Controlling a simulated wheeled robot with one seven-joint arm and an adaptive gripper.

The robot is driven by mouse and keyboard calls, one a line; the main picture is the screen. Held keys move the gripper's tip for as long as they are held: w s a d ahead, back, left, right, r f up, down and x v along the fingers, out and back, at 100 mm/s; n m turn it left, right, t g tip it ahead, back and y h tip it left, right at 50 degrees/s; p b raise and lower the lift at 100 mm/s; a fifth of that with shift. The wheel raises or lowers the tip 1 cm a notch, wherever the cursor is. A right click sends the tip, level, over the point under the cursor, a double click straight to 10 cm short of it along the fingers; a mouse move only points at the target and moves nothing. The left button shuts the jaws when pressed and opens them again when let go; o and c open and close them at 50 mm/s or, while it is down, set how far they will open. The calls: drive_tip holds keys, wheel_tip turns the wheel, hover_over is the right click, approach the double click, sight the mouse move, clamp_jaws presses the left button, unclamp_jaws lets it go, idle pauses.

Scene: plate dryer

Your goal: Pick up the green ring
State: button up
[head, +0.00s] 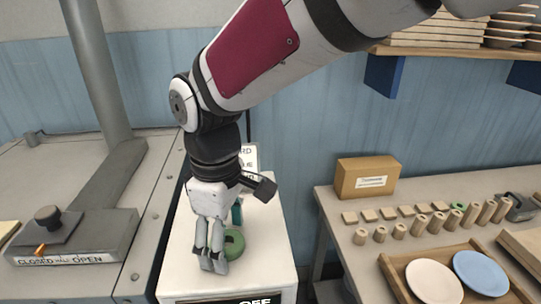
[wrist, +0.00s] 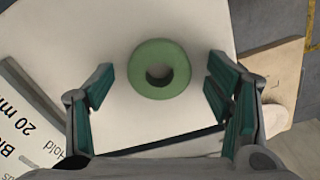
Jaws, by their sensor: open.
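The green ring (head: 233,243) lies flat on the white top of a narrow stand. In the wrist view the ring (wrist: 160,52) is whole in sight, with its round hole showing. My gripper (wrist: 160,88) is open, one finger to the left of the ring and one to the right. The ring sits slightly beyond the line of the fingertips, with clear gaps on both sides. In the head view my gripper (head: 212,262) points down just left of the ring and partly covers its left side. Nothing is held.
A grey machine (head: 70,247) is at left. The right table (head: 335,205) holds a cardboard box (head: 367,178), several wooden pieces and a tray (head: 396,279) with plates. A gap separates stand and table.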

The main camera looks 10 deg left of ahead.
drive_tip(key=c, duration=1.3)
drive_tip(key=shift+o, duration=0.2)
drive_tip(key=shift+r, duration=0.1)
